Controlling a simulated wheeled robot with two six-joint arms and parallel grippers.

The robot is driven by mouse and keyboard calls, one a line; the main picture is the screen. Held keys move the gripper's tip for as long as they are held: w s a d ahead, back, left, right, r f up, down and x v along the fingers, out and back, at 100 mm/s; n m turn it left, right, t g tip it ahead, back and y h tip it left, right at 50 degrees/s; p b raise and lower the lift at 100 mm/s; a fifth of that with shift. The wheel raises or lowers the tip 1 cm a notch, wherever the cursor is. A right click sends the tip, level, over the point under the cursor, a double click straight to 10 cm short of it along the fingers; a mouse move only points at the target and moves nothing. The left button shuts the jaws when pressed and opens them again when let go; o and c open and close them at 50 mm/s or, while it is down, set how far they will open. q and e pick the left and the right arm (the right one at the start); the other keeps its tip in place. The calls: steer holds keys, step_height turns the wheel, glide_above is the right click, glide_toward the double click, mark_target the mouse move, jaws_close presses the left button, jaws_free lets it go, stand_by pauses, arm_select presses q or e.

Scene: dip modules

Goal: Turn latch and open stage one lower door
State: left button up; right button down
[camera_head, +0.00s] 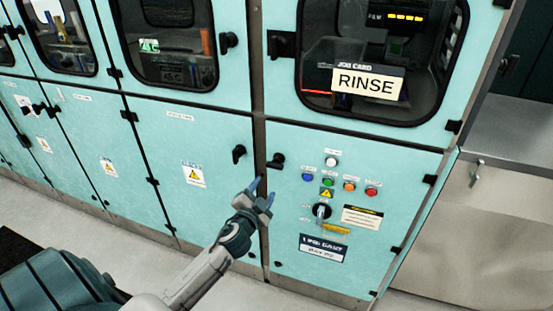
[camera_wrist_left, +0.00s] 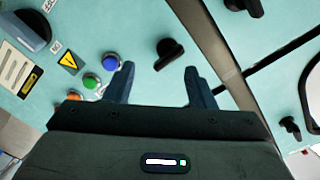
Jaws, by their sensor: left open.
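A black turn latch (camera_head: 276,161) sits at the upper left of the teal lower door with buttons (camera_head: 400,180); it looks closed. The same latch shows in the left wrist view (camera_wrist_left: 170,48), ahead of my fingers and apart from them. Another black latch (camera_head: 238,154) is on the teal lower door to its left (camera_head: 150,160), also closed. I cannot tell from the labels which door is stage one. My left gripper (camera_head: 263,190) is open and empty, just below and in front of the post between these two doors. My right gripper is not in view.
Colored buttons (camera_head: 328,182) and a rotary switch (camera_head: 321,211) are on the right lower door. Above it is a windowed door with a RINSE card (camera_head: 367,84). A grey post (camera_head: 257,80) separates the cabinets. The pale floor (camera_head: 150,262) in front is clear.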

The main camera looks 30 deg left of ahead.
mark_target(274, 168)
arm_select(q)
steer(key=p+x, duration=0.1)
steer(key=x, duration=0.2)
steer(key=r+p+x, duration=0.1)
steer(key=x, duration=0.3)
steer(key=r+p+x, duration=0.1)
steer(key=x, duration=0.3)
steer(key=shift+d+r, duration=0.15)
steer(key=shift+r, duration=0.1)
steer(key=shift+c, duration=0.2)
